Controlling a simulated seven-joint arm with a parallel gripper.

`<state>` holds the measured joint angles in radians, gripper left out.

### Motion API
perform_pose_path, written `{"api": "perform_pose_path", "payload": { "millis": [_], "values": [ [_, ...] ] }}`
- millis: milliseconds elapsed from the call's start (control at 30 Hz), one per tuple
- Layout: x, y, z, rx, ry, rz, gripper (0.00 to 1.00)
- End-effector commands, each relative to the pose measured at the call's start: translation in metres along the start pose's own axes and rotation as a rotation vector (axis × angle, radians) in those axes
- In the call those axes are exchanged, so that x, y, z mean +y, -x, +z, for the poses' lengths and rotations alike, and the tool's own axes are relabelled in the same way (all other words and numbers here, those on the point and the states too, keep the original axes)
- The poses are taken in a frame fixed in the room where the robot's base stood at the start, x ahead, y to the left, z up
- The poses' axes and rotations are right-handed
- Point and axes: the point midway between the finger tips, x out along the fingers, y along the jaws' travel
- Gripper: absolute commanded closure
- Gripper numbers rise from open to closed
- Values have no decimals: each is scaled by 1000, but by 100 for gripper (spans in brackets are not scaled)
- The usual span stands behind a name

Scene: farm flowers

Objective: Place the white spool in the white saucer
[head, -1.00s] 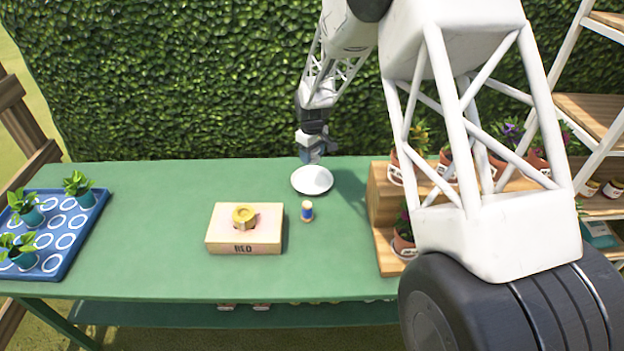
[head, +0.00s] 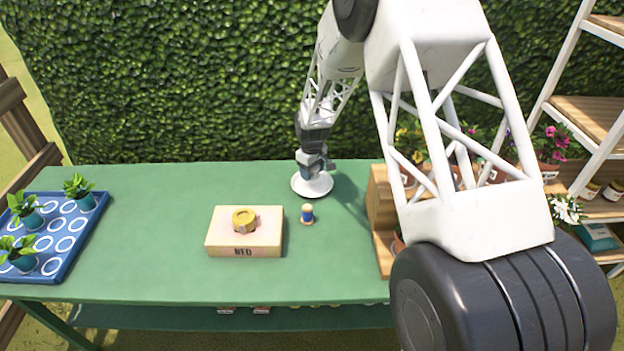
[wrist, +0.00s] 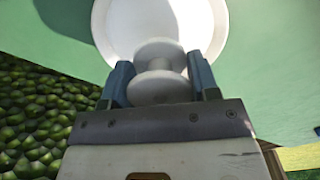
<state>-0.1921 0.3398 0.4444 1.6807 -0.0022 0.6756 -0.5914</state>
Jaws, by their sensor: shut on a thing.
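The white saucer (head: 312,187) lies on the green table, toward its back edge and right of the middle. In the wrist view the saucer (wrist: 101,30) fills the top middle. My gripper (head: 316,170) is over the saucer in the head view. In the wrist view my gripper (wrist: 161,85) is shut on the white spool (wrist: 157,52), with a finger on each side. The spool is in front of the saucer in that view; whether it touches the saucer I cannot tell. In the head view the spool is hidden by my gripper.
A box labelled RED (head: 262,243) with a yellow roll (head: 244,220) on it stands left of a small blue spool (head: 307,213). A blue tray (head: 62,247) with potted plants is at the left. A wooden stand (head: 378,215) is at the right.

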Motion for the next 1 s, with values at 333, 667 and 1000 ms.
{"api": "perform_pose_path", "payload": {
  "millis": [333, 667, 1000],
  "values": [
    [0, -28, 0, -1, 0, -1, 72],
    [0, -37, 0, 0, 0, 0, 72],
    [0, -40, 0, 0, 0, 0, 34]
  ]
}}
